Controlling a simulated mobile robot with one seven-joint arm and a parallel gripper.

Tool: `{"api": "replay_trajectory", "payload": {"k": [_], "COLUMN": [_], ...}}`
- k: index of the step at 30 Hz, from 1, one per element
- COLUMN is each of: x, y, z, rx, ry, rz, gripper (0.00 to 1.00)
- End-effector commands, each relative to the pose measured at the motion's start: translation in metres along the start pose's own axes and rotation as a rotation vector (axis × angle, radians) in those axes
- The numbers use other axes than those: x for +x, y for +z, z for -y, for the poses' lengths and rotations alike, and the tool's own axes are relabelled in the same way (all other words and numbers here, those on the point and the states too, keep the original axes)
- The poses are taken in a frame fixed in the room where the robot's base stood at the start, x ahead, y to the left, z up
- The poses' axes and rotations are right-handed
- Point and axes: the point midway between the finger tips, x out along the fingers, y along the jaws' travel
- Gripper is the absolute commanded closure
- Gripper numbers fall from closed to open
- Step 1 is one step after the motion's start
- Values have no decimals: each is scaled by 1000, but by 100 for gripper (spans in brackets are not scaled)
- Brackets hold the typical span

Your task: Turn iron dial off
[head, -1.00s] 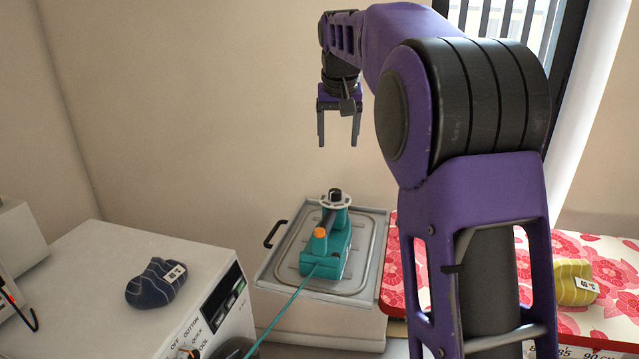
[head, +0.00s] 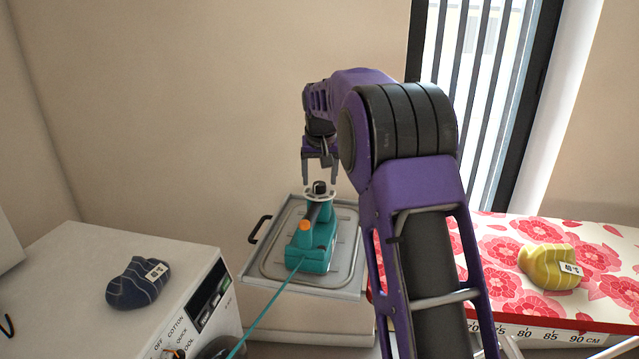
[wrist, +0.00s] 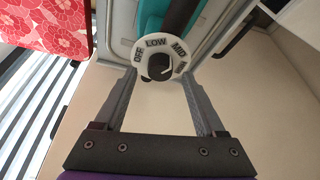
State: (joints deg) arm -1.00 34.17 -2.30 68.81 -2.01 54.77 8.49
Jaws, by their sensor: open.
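The teal iron (head: 314,243) stands on a grey metal tray (head: 347,270) on top of a box. Its dial is a black knob (wrist: 160,67) on a white ring (wrist: 141,47) marked OFF, LOW, MID and a partly hidden label. The knob's light mark points to the right in the wrist view, away from OFF. In the head view the knob (head: 320,187) is at the iron's top. My gripper (head: 319,183) is open and points down above the iron. In the wrist view my gripper (wrist: 163,70) has its fingers on either side of the dial, seemingly without touching it.
A white machine (head: 120,250) with a blue striped sock (head: 138,284) on it is at left. A red floral board (head: 500,262) with a yellow sock (head: 548,266) is at right. A teal cord (head: 268,308) runs from the iron. The tray has a black handle (head: 259,228).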

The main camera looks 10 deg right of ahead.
Motion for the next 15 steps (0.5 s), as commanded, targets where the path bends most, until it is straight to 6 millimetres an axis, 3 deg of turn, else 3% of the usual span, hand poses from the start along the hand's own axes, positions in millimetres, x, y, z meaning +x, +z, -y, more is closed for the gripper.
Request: {"api": "replay_trajectory", "payload": {"k": [6,14,15], "x": [16,17,17], "y": [0,0,0], "z": [0,0,0], "rx": [0,0,0], "ry": [0,0,0], "rz": [-1,-1,-1], "gripper": [28,28,31]}}
